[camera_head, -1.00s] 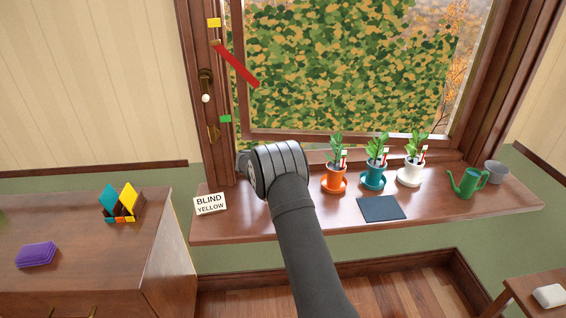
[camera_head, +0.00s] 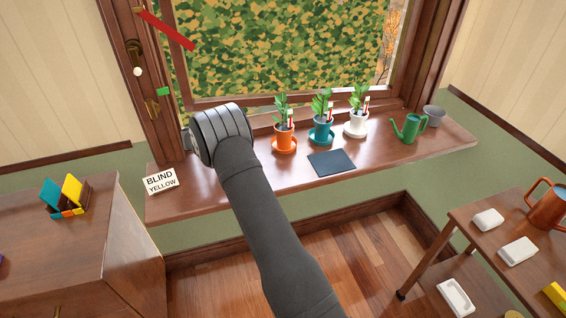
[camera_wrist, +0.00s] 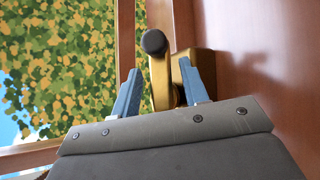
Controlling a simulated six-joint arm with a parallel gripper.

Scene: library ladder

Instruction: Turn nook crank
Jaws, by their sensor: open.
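In the wrist view a brass crank (camera_wrist: 160,82) with a dark round knob (camera_wrist: 154,42) stands ahead of my gripper (camera_wrist: 157,88). My gripper is open. One blue-grey finger is on each side of the crank's arm, and the right finger overlaps the brass body. I cannot tell whether either finger touches it. In the head view my wrist hides the crank and the fingers, by the lower left corner of the window. The window's patterned blind (camera_head: 275,45) is green and tan. A sign (camera_head: 160,180) reading "BLIND YELLOW" stands on the sill, left of my wrist.
A red strip (camera_head: 167,30) and a green tag (camera_head: 162,91) are by the left window post. Three potted plants, in orange (camera_head: 285,137), teal (camera_head: 321,132) and white (camera_head: 355,124) pots, a dark mat (camera_head: 331,162) and a green watering can (camera_head: 408,128) occupy the sill (camera_head: 235,196).

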